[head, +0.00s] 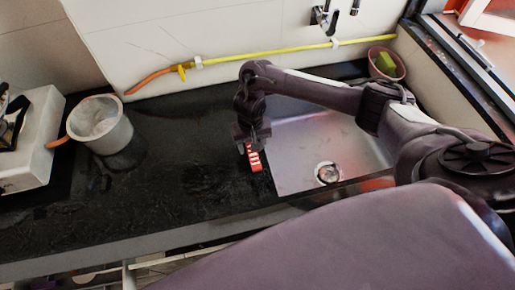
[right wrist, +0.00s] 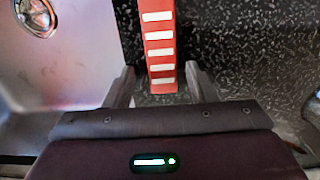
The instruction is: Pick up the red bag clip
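The red bag clip (head: 254,160), with white stripes, is on the dark counter just left of the sink. My right gripper (head: 248,146) is directly over its far end and hides part of it. In the right wrist view the clip (right wrist: 159,42) runs from the top edge down between the two fingers of my right gripper (right wrist: 160,76). The fingers are spread, with a visible gap on each side of the clip, so the gripper is open. My left gripper is in neither view.
A metal sink (head: 300,150) with a drain lies right of the clip. A grey bucket (head: 98,127) and a white stove (head: 30,140) stand at the left. A pink bowl (head: 386,63) sits at the back right. A yellow hose (head: 270,50) runs along the wall. The counter's middle is clear.

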